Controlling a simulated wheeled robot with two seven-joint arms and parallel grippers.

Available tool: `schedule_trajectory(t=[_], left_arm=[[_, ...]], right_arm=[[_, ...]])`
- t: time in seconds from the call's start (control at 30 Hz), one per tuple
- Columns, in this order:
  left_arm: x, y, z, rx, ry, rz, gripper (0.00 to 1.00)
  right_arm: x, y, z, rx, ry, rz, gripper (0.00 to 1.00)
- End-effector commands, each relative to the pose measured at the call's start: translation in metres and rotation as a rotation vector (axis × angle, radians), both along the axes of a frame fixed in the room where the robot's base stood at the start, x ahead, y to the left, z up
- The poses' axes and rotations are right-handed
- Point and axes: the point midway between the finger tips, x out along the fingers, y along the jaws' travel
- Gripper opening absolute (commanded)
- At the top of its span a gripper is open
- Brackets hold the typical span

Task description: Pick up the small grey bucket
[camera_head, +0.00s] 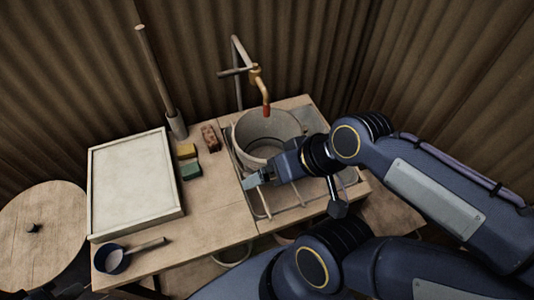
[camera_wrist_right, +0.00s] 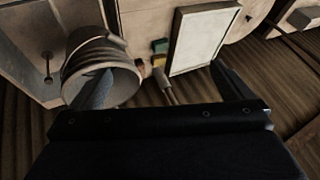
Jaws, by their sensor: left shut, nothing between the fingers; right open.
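The small grey bucket (camera_head: 264,136) stands in the sink under the tap in the head view, its mouth up. In the right wrist view the bucket (camera_wrist_right: 112,88) is at the left, with its mouth towards the bottom of this upside-down picture. My right gripper (camera_head: 257,179) is in front of the bucket's near side in the head view and hides part of it. In the right wrist view my right gripper (camera_wrist_right: 160,88) is open and empty, one finger overlapping the bucket. My left arm crosses the bottom of the head view; its fingertips are out of frame.
The tap (camera_head: 259,88) stands over the bucket. A white framed tray (camera_head: 132,183), a green block (camera_head: 190,171), a yellow block (camera_head: 186,151) and a reddish brick (camera_head: 209,138) are to its left. Bare tabletop (camera_head: 215,210) shows between tray and sink.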

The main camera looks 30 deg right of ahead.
Motion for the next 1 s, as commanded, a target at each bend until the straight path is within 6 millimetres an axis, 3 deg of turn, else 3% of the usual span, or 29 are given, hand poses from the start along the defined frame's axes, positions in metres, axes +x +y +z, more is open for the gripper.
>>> schedule_trajectory(t=[0.13, 0.27, 0.37, 0.47, 0.7, 0.83, 1.0], left_arm=[[0.0, 0.0, 0.0, 0.0, 0.0, 0.0, 0.0], [0.0, 0.0, -0.008, 0.0, 0.0, 0.0, 0.0], [0.0, 0.0, -0.031, 0.0, 0.0, 0.0, 0.0], [0.0, 0.0, -0.067, 0.0, 0.0, 0.0, 0.0], [0.0, 0.0, -0.154, 0.0, 0.0, 0.0, 0.0], [0.0, 0.0, -0.191, 0.0, 0.0, 0.0, 0.0], [0.0, 0.0, -0.217, 0.0, 0.0, 0.0, 0.0]], right_arm=[[0.0, 0.0, 0.0, 0.0, 0.0, 0.0, 1.0], [0.003, -0.002, -0.006, -0.008, 0.011, 0.002, 0.83], [0.014, -0.008, -0.021, -0.042, 0.046, 0.001, 0.7], [0.037, -0.018, -0.041, -0.107, 0.101, -0.008, 0.57], [0.12, -0.03, -0.088, -0.305, 0.192, -0.096, 0.28], [0.165, -0.025, -0.109, -0.391, 0.197, -0.167, 0.28], [0.204, -0.015, -0.122, -0.454, 0.18, -0.245, 0.28]])
